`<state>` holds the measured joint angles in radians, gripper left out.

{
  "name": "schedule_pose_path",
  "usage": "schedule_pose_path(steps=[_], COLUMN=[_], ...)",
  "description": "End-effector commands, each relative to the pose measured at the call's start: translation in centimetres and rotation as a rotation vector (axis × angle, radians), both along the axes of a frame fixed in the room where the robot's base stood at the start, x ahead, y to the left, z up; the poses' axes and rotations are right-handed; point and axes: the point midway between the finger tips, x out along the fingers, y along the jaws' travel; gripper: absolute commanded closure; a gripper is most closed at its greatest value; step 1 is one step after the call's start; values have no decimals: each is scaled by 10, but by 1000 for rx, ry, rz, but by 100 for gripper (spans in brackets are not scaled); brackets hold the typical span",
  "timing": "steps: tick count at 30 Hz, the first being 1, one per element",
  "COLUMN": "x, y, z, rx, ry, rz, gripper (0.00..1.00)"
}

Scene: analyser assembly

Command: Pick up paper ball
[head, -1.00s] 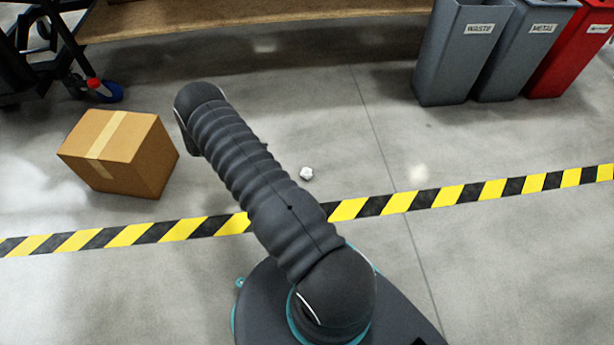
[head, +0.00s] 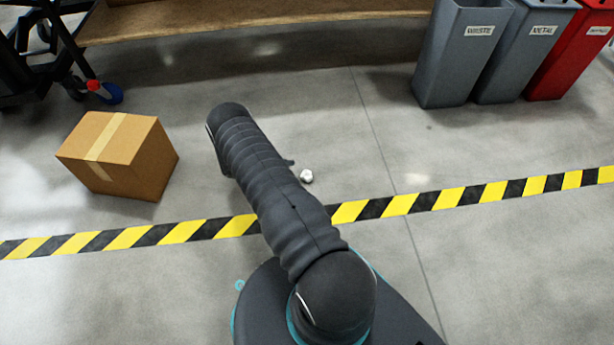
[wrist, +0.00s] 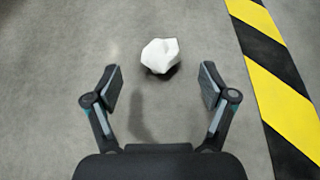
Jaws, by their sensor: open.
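The paper ball (head: 307,176) is a small crumpled white lump on the grey floor, just beyond the striped tape and to the right of my arm in the head view. In the wrist view the paper ball (wrist: 160,56) lies ahead of my gripper (wrist: 161,82), roughly centred between the two fingertips and slightly past them. My gripper is open and empty, its fingers spread apart. In the head view my gripper is mostly hidden behind my arm; only a small dark tip shows near the ball.
Yellow-black floor tape (head: 400,205) crosses the floor on the near side of the ball. A cardboard box (head: 118,155) stands at left. Grey waste (head: 462,60) and metal (head: 520,60) bins and a red bin (head: 570,55) stand back right. Floor around the ball is clear.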

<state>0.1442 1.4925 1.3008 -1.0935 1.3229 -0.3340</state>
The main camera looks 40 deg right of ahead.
Motion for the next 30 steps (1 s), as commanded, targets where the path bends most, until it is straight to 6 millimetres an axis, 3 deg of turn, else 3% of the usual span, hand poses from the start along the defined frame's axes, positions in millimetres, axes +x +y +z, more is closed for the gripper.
schedule_pose_path(steps=[13,20,21,26,30], x=[-23,-25,-25,-25,-25], y=[-37,-40,-40,-40,-40], z=[-20,-22,-22,-22,-22], rx=[0,0,0,0,0], ry=[1,0,0,0,0], rz=[-2,-1,-1,-1,-1], gripper=[17,17,20,58,59])
